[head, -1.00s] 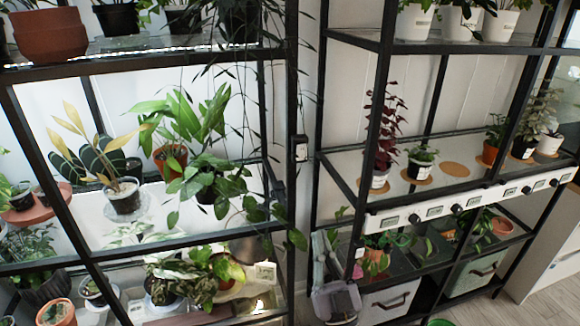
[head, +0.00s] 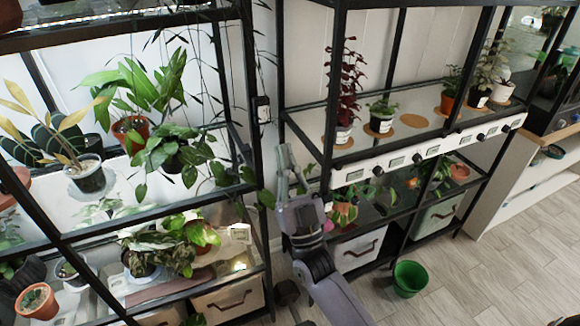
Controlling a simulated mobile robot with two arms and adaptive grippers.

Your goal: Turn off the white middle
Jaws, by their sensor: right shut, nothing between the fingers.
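A white strip (head: 372,176) with several small displays and dark knobs runs along the front edge of the right rack's middle shelf. A knob (head: 417,159) sits near the strip's middle; which way it is turned is too small to tell. My right gripper (head: 291,160) is shut and empty. It stands upright in the picture, left of the strip's left end, in front of the gap between the two racks. It appears apart from the strip and covers no knob. My left gripper is not in view.
Potted plants stand on the right rack's shelf (head: 350,150) above the strip. The left rack (head: 240,192) is crowded with leafy plants. Storage bins (head: 437,213) fill the bottom of the right rack. A green bucket (head: 408,278) stands on the open wooden floor (head: 500,260).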

